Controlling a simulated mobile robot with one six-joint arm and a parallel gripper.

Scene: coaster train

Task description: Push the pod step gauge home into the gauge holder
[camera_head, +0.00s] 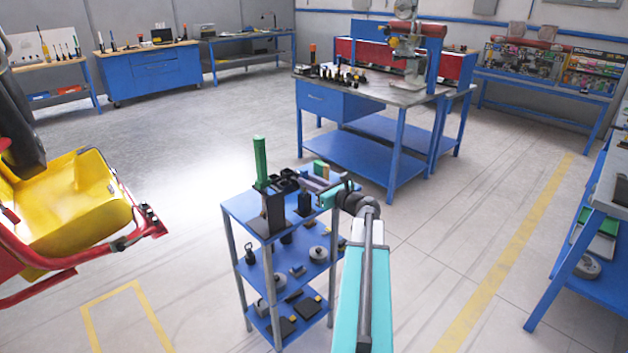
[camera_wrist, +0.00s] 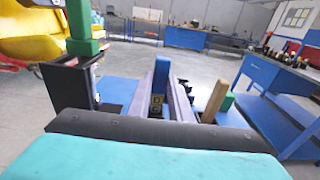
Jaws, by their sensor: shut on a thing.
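My gripper (camera_head: 305,184) reaches over the top shelf of a small blue cart. In the wrist view its two grey fingers (camera_wrist: 160,97) are shut on a narrow upright blue piece (camera_wrist: 161,70), with small brass-coloured spots below it. This piece may be the pod step gauge; I cannot tell for sure. A tall green bar (camera_head: 260,158) stands upright in a black stand (camera_head: 272,212) at the shelf's left, apart from my fingers. The bar (camera_wrist: 80,22) and stand (camera_wrist: 88,85) also show in the wrist view. The gauge holder and how deep anything sits in it are not clear.
A tan block (camera_wrist: 214,100) and a green block (camera_wrist: 227,102) stand close right of my fingers. The cart's lower shelves (camera_head: 292,263) carry dark and grey parts. A blue workbench (camera_head: 345,135) stands behind. A yellow coaster car (camera_head: 75,205) is at left; open floor lies between.

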